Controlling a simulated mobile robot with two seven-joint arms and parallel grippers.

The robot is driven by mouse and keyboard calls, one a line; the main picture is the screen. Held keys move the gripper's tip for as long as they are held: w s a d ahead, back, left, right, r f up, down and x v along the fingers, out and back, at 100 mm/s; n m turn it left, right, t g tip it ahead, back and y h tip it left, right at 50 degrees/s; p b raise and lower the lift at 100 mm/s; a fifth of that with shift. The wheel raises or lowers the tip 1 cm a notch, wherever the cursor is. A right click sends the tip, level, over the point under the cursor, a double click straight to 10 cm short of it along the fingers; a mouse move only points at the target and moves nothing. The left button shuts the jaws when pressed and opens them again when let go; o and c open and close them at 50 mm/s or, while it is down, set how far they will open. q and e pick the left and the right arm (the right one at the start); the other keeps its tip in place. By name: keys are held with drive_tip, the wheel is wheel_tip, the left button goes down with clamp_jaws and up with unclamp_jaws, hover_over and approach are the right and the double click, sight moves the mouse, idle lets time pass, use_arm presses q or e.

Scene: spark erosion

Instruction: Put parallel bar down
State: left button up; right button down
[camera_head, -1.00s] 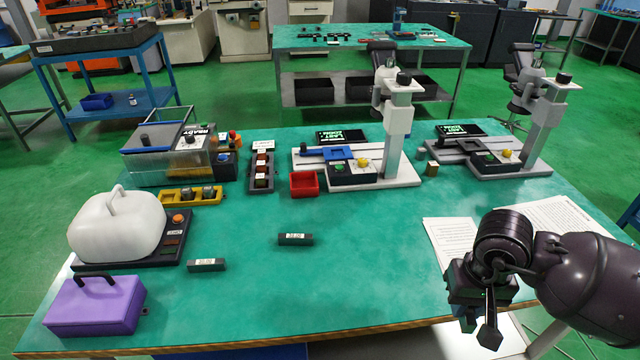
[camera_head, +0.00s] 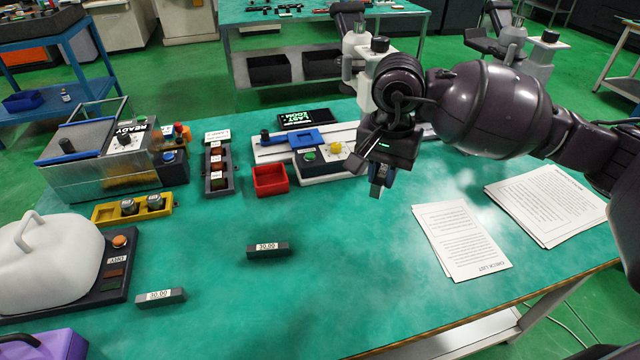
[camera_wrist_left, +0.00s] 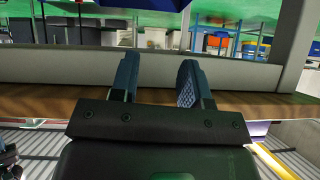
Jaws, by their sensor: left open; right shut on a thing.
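Two dark parallel bars with white labels lie apart on the green table in the head view: one bar (camera_head: 268,250) near the middle, the other bar (camera_head: 161,297) at lower left. My right gripper (camera_head: 380,188) points down over the table, right of both bars and in front of the measuring stand. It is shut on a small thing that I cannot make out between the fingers. My left gripper (camera_wrist_left: 158,68) shows only in the left wrist view. Its two fingers are apart with nothing between them, by the table's wooden edge (camera_wrist_left: 60,101).
A red bin (camera_head: 270,180), a yellow holder (camera_head: 132,209) and a dark block holder (camera_head: 219,167) stand behind the bars. A white-covered device (camera_head: 45,250) is at left. Papers (camera_head: 462,240) lie at right. The table between bars and papers is clear.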

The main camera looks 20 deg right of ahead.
drive_tip(key=shift+w+d+m, duration=0.1)
drive_tip(key=shift+w+m, duration=0.05)
drive_tip(key=shift+m, duration=0.15)
drive_tip(key=shift+f, duration=0.25)
drive_tip(key=b, duration=0.2)
hover_over(369, 248)
wheel_tip(369, 248, down, 13)
drive_tip(key=shift+r, duration=0.2)
drive_tip(key=shift+f, duration=0.6)
wheel_tip(369, 248, down, 5)
drive_tip(key=shift+r+b, duration=0.1)
drive_tip(key=shift+b, duration=0.25)
drive_tip(key=shift+f, duration=0.2)
drive_tip(key=shift+r, duration=0.1)
